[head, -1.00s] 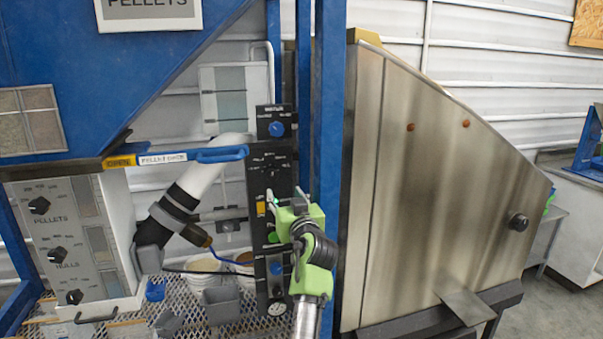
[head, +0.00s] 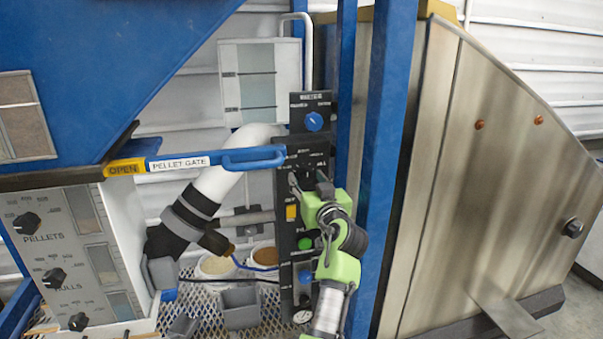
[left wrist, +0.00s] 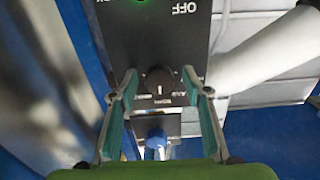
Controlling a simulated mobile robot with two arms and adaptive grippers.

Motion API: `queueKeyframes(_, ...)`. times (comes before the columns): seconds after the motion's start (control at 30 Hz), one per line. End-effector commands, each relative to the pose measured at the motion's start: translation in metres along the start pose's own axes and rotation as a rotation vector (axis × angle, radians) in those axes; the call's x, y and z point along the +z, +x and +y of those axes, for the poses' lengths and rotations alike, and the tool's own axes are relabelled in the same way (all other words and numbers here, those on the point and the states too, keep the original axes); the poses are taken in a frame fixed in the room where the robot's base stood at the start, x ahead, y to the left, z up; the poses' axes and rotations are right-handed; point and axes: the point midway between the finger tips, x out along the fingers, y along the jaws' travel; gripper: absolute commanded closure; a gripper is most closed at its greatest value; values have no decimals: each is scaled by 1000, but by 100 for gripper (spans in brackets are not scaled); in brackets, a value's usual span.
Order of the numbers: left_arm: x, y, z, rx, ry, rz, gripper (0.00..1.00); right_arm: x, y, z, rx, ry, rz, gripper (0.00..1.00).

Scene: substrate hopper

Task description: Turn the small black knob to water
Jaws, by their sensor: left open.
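The small black knob (left wrist: 159,80) sits on the black control panel (left wrist: 125,30), between the tips of my left gripper (left wrist: 158,88) in the left wrist view. The two fingers are spread wide, one on each side of the knob, with visible gaps. In the head view my left gripper (head: 308,183) is at the upper middle of the black panel (head: 284,240), and its fingers partly hide the knob area. The panel's lettering is too blurred there to read. My right gripper is in neither view.
A blue knob (head: 313,121) is above on the panel, with a yellow switch (head: 291,212) and green button (head: 305,243) below. A blue pellet gate handle (head: 254,160) is at the left. A blue post (head: 385,170) stands close at the right, before a steel hopper (head: 480,190).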

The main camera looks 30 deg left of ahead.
Motion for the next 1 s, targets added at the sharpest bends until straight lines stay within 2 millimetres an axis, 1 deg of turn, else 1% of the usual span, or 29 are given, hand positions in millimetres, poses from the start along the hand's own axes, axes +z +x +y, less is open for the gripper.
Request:
queueKeyframes(0.37,0,-1,1,0,0,-1,56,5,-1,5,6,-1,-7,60)
queueKeyframes(0.4,0,-1,1,0,0,-1,66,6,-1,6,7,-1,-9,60)
queueKeyframes(0.47,0,-1,1,0,0,-1,82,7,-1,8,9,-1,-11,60)
queueKeyframes(0.5,0,-1,1,0,0,-1,92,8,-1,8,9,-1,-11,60)
queueKeyframes(0.53,0,-1,1,0,0,-1,94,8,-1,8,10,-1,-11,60)
queueKeyframes(0.83,0,-1,1,0,21,0,94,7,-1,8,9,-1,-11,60)
queueKeyframes(1.0,0,-1,0,-1,92,0,94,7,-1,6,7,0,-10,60)
